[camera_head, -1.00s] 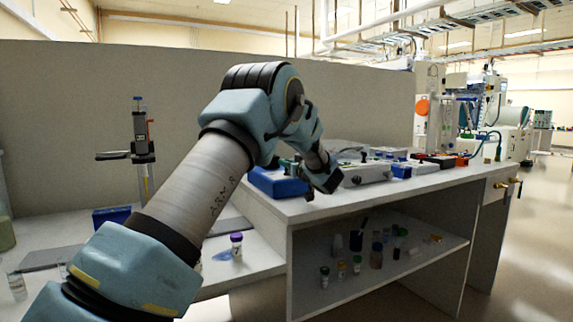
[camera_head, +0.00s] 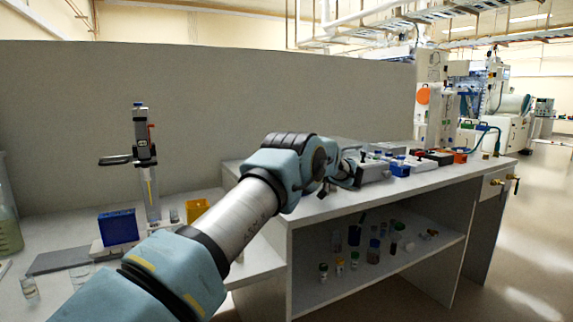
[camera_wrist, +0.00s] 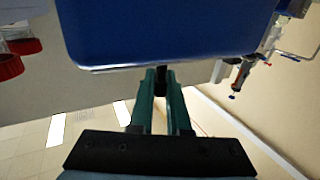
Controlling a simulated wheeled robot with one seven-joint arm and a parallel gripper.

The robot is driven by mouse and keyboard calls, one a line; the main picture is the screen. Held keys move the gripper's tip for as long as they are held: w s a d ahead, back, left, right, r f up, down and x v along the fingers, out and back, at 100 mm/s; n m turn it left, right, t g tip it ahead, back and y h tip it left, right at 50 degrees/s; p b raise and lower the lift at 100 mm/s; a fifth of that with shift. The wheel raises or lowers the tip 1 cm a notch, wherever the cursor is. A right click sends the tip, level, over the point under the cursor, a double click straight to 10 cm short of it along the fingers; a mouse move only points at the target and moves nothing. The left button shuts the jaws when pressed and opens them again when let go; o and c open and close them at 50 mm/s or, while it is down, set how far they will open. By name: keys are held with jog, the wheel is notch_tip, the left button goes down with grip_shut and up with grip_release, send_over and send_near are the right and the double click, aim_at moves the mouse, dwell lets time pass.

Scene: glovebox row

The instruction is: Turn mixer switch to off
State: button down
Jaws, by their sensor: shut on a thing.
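The mixer shows as a large blue body (camera_wrist: 170,30) filling the top of the wrist view. My gripper (camera_wrist: 161,88) has its two green fingers close together at the mixer's lower edge. They are shut on a small dark piece (camera_wrist: 160,74), which looks like the mixer switch. The fingers hide most of it, so I cannot tell its position. In the head view my arm reaches over the bench, and its links hide the mixer and the fingertips.
On the bench (camera_head: 335,208) a grey instrument (camera_head: 373,171) and a blue block (camera_head: 400,170) stand right of my wrist. Several vials stand on the shelf (camera_head: 322,292) below. A blue rack (camera_head: 118,227) and a yellow holder (camera_head: 196,211) stand at left. The floor at right is clear.

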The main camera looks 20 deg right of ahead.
jog(key=shift+r, duration=0.1)
jog(key=c, duration=0.9)
grip_release()
jog(key=shift+d, duration=0.1)
jog(key=b+v, duration=0.2)
jog(key=v, duration=0.8)
jog(key=shift+s+d, duration=0.15)
jog(key=shift+s, duration=0.2)
